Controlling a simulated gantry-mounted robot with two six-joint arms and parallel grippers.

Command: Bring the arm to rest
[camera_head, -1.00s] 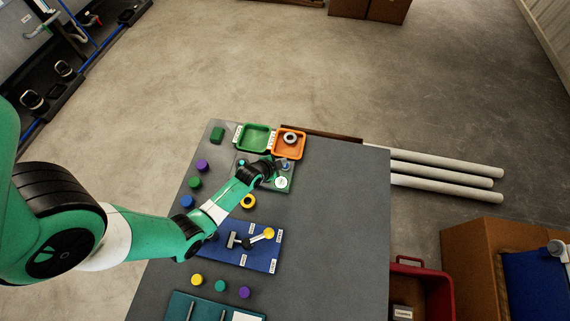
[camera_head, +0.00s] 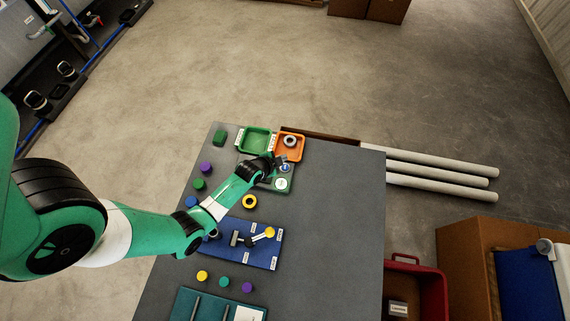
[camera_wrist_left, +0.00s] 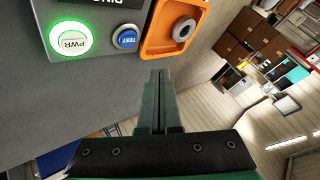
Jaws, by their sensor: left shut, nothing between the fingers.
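My left arm comes in from the left across the table. Its gripper (camera_head: 280,159) is over the far part of the table, near a panel with buttons, and holds nothing. In the left wrist view the two fingers (camera_wrist_left: 160,76) are together. The panel's PWR button (camera_wrist_left: 72,38) glows green, and the blue TEST button (camera_wrist_left: 126,38) is beside it. The lit button also shows in the head view (camera_head: 281,184). An orange tray (camera_wrist_left: 155,50) with a grey ring (camera_wrist_left: 184,30) in it lies just past the fingertips in the wrist picture. My right gripper is not in view.
A green tray (camera_head: 243,147) stands beside the orange one. Several coloured caps line the table's left side. A yellow ring (camera_head: 249,202) and a blue board (camera_head: 262,257) with a lever (camera_head: 269,232) lie nearer. The table's right side (camera_head: 340,230) is clear.

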